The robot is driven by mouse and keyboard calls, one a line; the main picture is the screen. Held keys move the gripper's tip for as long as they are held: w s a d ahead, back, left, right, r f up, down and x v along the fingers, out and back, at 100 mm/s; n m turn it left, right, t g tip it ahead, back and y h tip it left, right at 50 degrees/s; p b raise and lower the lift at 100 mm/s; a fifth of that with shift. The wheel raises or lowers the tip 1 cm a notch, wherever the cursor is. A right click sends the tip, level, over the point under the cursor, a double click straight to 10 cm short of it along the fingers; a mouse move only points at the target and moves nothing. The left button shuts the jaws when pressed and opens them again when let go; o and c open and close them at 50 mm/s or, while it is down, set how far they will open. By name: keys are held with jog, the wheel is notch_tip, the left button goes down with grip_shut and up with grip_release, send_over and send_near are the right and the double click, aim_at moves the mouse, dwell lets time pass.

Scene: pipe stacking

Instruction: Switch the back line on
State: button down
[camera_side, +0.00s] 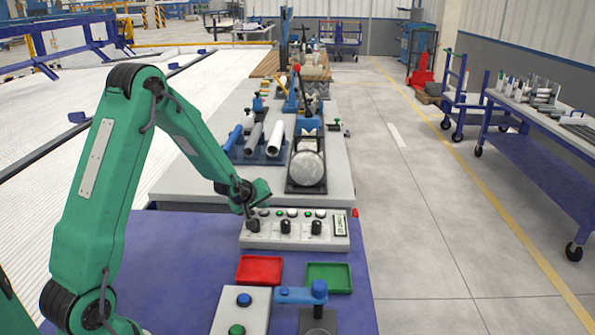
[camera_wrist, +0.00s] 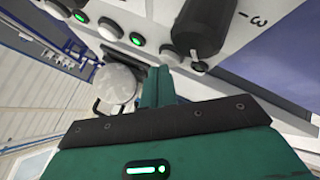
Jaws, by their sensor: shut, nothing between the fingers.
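A pale control panel (camera_side: 295,243) lies at the far end of the blue table, with a row of small round buttons, some lit green, above several black knobs. My gripper (camera_side: 250,212) is shut and empty, at the panel's left knob (camera_side: 253,226). In the wrist view my gripper's green finger (camera_wrist: 158,85) reaches to a black knob (camera_wrist: 203,25) with a "3" printed near it. I cannot tell whether they touch. Two lit green buttons (camera_wrist: 137,39) (camera_wrist: 80,17) show beside white ones. The knob's turned position is unclear.
A red tray (camera_side: 259,270) and a green tray (camera_side: 329,277) lie in front of the panel. A box with blue and green buttons (camera_side: 241,310) and a blue lever (camera_side: 300,295) stand nearer. Pipes on a blue rack (camera_side: 255,150) are behind the panel.

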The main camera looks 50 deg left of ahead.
aim_at(262, 212)
jog(key=shift+f, duration=0.5)
dwell(0.6)
jog(key=shift+r, duration=3.45)
jog(key=s+d+r+m+g+h, duration=0.1)
jog(key=s+d+r+m+h, duration=0.1)
jog(key=s+d+r+m, duration=0.75)
jog(key=s+d+r+m+g, duration=0.1)
jog(key=s+d+r+m, duration=0.1)
jog(key=s+d, duration=0.3)
jog(key=s+d+r+m+h, duration=0.1)
jog(key=s+d, duration=0.5)
jog(key=s, duration=0.7)
jog(key=shift+d+r+m+g+h, duration=0.2)
jog(key=shift+r+m+g+h, duration=0.15)
jog(key=shift+r+m, duration=0.5)
